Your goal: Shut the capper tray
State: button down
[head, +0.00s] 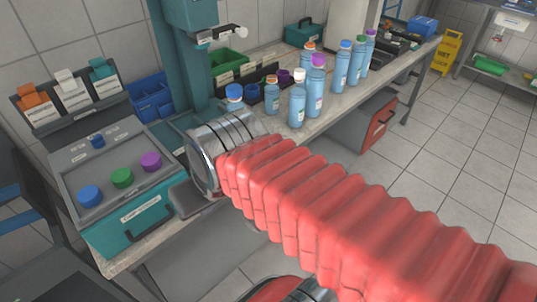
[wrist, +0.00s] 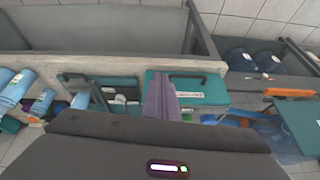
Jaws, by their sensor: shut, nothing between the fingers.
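The tray with blue, green and purple caps (head: 104,205) stands at the left of the bench in the head view. It has a teal front (head: 125,232) with a dark handle and a white label. I cannot tell how far it stands out. My gripper (wrist: 160,97) shows as purple fingers in the wrist view, shut and empty. They point toward a teal front with a dark handle (wrist: 203,91); contact cannot be told. In the head view my wrist is right of the tray, and the fingers are hidden.
A teal column machine (head: 190,60) stands behind my wrist. Several blue bottles (head: 297,106) stand on the bench to the right. A rack of orange, white and teal clips (head: 70,95) is behind the tray. The tiled floor at the right is open, with a yellow sign (head: 446,52).

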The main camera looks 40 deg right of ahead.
jog(key=w+d+f+m+y, duration=0.25)
jog(key=f+m+y, duration=0.2)
jog(key=m, duration=0.35)
jog(key=w+d+f+m+y, duration=0.2)
jog(key=d+f+m+y, duration=0.3)
jog(key=m, duration=0.4)
jog(key=d+f+m+t+h, duration=0.2)
jog(key=d+m+t+h, duration=0.1)
jog(key=d+m, duration=0.3)
jog(key=s+d+f+m+t+h, duration=0.1)
jog(key=d+f+m+t+h, duration=0.1)
jog(key=d+m, duration=0.4)
jog(key=s+d+f+m+t+h, duration=0.1)
jog(key=d+f+m+t+h, duration=0.2)
jog(key=d, duration=0.9)
jog(key=m+t+h, duration=0.1)
jog(key=m+t, duration=0.1)
jog(key=shift+m+t, duration=0.4)
jog(key=w+f, duration=0.2)
jog(key=w, duration=1.1)
jog(key=shift+w+a+f, duration=0.25)
jog(key=shift+w+f, duration=0.1)
jog(key=shift+f, duration=0.05)
